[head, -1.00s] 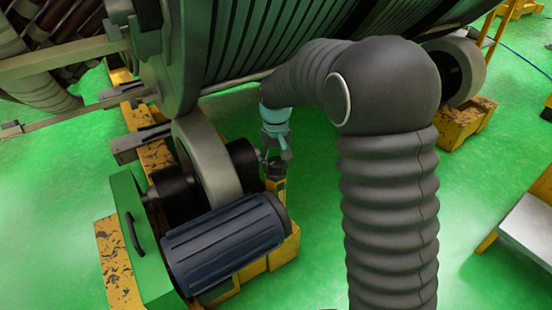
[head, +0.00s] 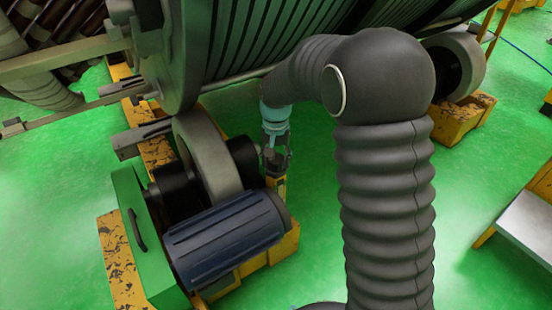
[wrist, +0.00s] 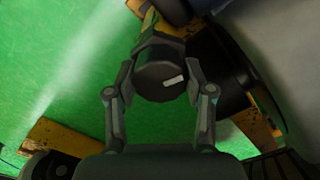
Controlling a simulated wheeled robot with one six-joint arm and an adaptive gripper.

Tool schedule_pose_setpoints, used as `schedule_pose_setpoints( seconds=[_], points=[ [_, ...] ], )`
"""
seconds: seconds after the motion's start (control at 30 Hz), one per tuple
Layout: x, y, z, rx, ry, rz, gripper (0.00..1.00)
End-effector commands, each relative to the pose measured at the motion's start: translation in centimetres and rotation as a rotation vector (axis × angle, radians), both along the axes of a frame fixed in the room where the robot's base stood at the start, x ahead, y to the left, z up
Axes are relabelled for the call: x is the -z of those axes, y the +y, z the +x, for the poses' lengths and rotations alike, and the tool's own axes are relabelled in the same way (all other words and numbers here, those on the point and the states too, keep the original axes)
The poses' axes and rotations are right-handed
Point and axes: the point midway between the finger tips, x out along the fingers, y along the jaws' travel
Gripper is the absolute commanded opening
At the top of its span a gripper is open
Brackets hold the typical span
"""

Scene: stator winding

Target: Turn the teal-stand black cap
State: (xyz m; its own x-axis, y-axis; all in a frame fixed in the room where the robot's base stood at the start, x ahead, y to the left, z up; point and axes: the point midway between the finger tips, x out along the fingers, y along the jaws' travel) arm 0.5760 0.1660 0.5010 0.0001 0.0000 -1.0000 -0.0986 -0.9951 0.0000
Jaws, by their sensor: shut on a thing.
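A round black cap (wrist: 160,82) with a short white mark right of its middle faces me in the wrist view. My gripper (wrist: 159,86) is shut on the cap, one finger against its left side and one against its right. In the head view my gripper (head: 276,158) points down beside the grey wheel, above a narrow yellow post. The cap is too small and covered by the fingers to make out there. A dark greenish body (wrist: 155,45) shows behind the cap in the wrist view; I cannot make out a clearly teal stand.
A grey wheel (head: 207,158) and a dark blue ribbed motor (head: 225,240) stand close to the left of my gripper. The large ribbed drum (head: 260,40) rises behind it. Green floor (head: 312,190) is open to the right of the post.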

Motion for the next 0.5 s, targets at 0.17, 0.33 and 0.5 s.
schedule_pose_setpoints(
  seconds=[0.17,0.33,0.5],
  points=[
    [0.08,0.01,-0.02,-0.001,0.001,0.000,0.18],
    [0.08,0.01,-0.01,-0.001,0.001,0.000,0.78],
    [0.04,0.00,0.00,-0.001,0.000,0.000,0.78]
  ],
)
